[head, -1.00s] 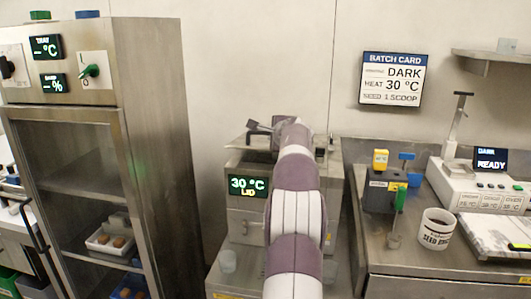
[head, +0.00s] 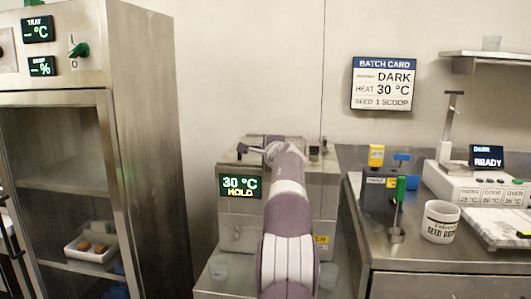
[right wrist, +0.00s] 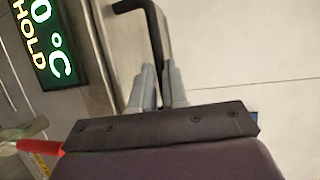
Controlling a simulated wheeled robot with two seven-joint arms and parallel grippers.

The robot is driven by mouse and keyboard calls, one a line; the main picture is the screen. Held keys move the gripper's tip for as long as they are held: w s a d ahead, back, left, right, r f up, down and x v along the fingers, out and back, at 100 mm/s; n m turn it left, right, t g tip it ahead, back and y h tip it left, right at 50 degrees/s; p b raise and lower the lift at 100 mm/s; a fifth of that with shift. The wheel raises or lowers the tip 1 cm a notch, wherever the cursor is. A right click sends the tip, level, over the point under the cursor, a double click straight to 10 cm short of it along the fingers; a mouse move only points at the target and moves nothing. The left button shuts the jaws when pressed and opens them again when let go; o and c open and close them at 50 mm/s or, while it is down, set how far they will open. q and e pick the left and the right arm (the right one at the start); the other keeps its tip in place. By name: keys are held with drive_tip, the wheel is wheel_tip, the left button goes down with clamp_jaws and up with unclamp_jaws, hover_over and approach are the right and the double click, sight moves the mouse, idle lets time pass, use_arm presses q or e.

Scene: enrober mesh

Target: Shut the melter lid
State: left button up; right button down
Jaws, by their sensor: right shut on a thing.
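The steel melter (head: 238,226) stands in the middle of the head view, and its display (head: 240,187) reads 30 °C HOLD. Its lid looks lowered flat on the top, though my arm covers much of it. My right arm reaches over the melter's front. My right gripper (right wrist: 158,88) is shut on the black lid handle (right wrist: 153,32), which stands out between the grey fingers in the right wrist view. The display is also close by there, at the upper left. My left gripper is in neither view.
A steel cabinet (head: 150,150) with a glass door stands to the left. A steel counter (head: 440,275) on the right carries a white mug (head: 440,222), a green-handled tool (head: 399,205) and a white device (head: 470,187). A batch card (head: 384,84) hangs on the wall.

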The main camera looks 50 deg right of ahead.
drive_tip(key=shift+f, duration=0.6)
drive_tip(key=c, duration=1.1)
unclamp_jaws()
drive_tip(key=shift+s+r, duration=0.1)
drive_tip(key=shift+c, duration=0.2)
drive_tip(key=shift+r, duration=0.1)
drive_tip(key=b+v, duration=0.4)
drive_tip(key=v, duration=0.8)
drive_tip(key=shift+s+a+b, duration=0.2)
drive_tip(key=shift+s+b, duration=0.1)
drive_tip(key=shift+b, duration=0.05)
drive_tip(key=shift+r, duration=0.1)
